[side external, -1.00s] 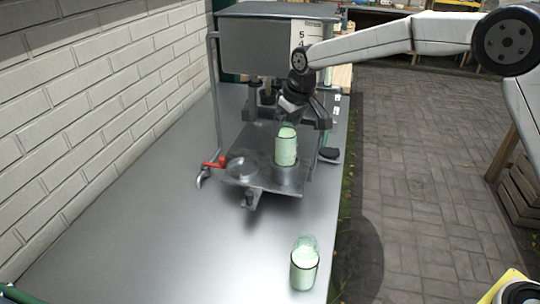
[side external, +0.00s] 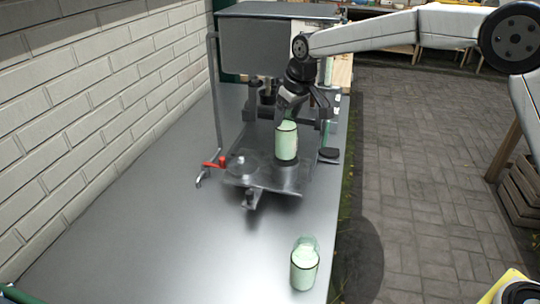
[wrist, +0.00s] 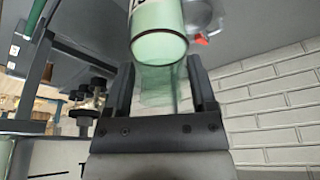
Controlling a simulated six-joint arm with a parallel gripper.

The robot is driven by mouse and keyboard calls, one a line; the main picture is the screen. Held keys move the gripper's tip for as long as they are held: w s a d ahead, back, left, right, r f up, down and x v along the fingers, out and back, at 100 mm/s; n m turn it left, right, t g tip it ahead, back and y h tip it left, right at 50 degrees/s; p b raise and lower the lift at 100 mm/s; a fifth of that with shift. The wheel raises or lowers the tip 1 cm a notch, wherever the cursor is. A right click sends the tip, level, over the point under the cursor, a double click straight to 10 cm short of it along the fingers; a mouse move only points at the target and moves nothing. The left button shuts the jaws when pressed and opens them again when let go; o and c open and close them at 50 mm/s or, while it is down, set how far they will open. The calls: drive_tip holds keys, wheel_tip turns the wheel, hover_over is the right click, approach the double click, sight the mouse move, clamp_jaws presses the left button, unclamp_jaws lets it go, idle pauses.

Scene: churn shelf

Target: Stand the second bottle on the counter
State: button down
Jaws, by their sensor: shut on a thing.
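A bottle of pale green liquid (side external: 286,143) is upright at the right-hand round platform of the machine. My gripper (side external: 289,112) is above it and shut on its clear upper part. I cannot tell for sure whether its base touches the platform. In the wrist view the bottle (wrist: 158,32) extends away between the two fingers of my gripper (wrist: 162,85). Another bottle of pale green liquid (side external: 305,267) stands upright on the grey metal counter (side external: 150,215), near its front right edge.
The machine has a large grey tank (side external: 265,45), a left round platform (side external: 241,167) and a red-handled lever (side external: 215,163). A white brick wall (side external: 90,95) borders the counter on the left. The counter left of the standing bottle is clear.

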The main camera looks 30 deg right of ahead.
drive_tip(key=shift+r, duration=0.4)
drive_tip(key=shift+r, duration=2.3)
drive_tip(key=shift+s+a+r, duration=0.1)
drive_tip(key=shift+r, duration=0.2)
drive_tip(key=shift+s+a, duration=0.4)
drive_tip(key=shift+s, duration=0.2)
drive_tip(key=s+a, duration=0.5)
drive_tip(key=s, duration=0.9)
wheel_tip(320, 180, down, 13)
drive_tip(key=s, duration=0.2)
drive_tip(key=shift+a+r, duration=0.2)
drive_tip(key=shift+f, duration=0.1)
